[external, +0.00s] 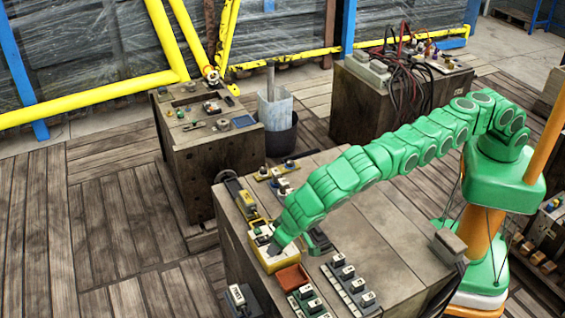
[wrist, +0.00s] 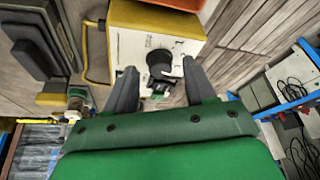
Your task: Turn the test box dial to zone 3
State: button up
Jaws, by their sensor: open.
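The test box (external: 283,263) is yellow with a white face and stands near the left edge of the large wooden block in the external view. The wrist view shows the same test box (wrist: 125,45) at the top centre. Its black round dial (wrist: 160,62) is on the white face, with small marks around it that are too small to read. My gripper (wrist: 159,68) is open, with one dark finger on each side of the dial and visible gaps between. In the external view my gripper (external: 275,248) points down at the box face and hides the dial.
A red-brown tray (external: 292,278) sits beside the box. Rows of grey switch modules (external: 348,283) lie to its right. A yellow and black device (external: 241,197) lies behind the box. Other wooden blocks with parts stand further back.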

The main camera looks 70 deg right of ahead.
jog(key=d+v, duration=0.1)
jog(key=v, duration=0.6)
jog(key=shift+a, duration=0.45)
jog(key=shift+r, duration=0.1)
